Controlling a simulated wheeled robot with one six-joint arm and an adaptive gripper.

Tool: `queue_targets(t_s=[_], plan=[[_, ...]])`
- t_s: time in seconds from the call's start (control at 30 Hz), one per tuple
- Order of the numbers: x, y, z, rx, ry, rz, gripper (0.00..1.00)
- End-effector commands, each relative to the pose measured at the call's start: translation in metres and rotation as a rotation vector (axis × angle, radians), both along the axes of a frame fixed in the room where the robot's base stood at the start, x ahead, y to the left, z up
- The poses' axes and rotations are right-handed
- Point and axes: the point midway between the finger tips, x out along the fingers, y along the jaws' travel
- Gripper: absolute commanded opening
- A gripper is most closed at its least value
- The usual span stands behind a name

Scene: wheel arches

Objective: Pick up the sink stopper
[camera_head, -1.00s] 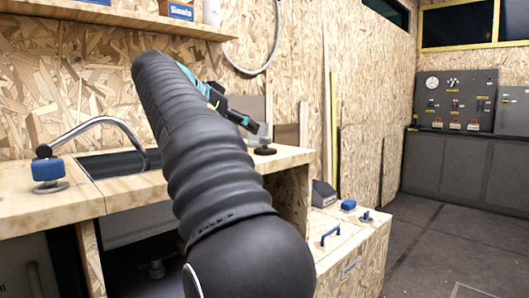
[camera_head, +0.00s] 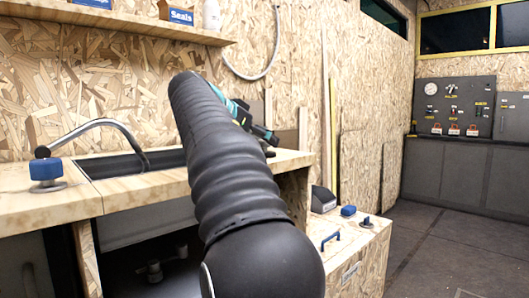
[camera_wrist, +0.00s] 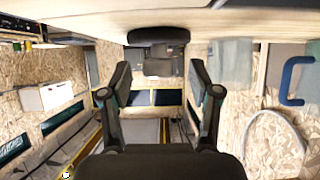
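The sink stopper, a dark round disc, sits on the wooden counter (camera_head: 150,189) near its right end. In the head view only a dark bit of it (camera_head: 270,154) shows behind my gripper (camera_head: 264,133). In the wrist view the stopper (camera_wrist: 158,35) is a black disc at the top centre, against the pale counter surface, as the picture is upside down. My gripper (camera_wrist: 161,75) is open, its two fingers wide apart with nothing between them. The stopper lies ahead of the fingertips, roughly centred between them. My arm hides part of the counter and sink.
The sink (camera_head: 115,165) with its curved faucet (camera_head: 105,124) is left of my arm. A blue-topped fitting (camera_head: 46,170) stands on the counter's left. A lower wooden box (camera_head: 350,250) with a blue handle (camera_head: 330,240) is at right. Floor is clear further right.

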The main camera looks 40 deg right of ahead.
Motion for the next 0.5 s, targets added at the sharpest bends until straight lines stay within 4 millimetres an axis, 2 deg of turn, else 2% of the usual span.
queue_targets(t_s=[0.03,0.2,0.23,0.5], plan=[[0.0001,0.0001,0.0000,0.000,0.000,0.000,0.46],[0.0001,0.0002,0.0000,0.000,0.000,0.000,0.04],[0.0001,0.0002,0.0000,0.000,0.000,0.000,0.00],[0.0001,0.0003,0.0006,0.000,0.000,0.000,0.00]])
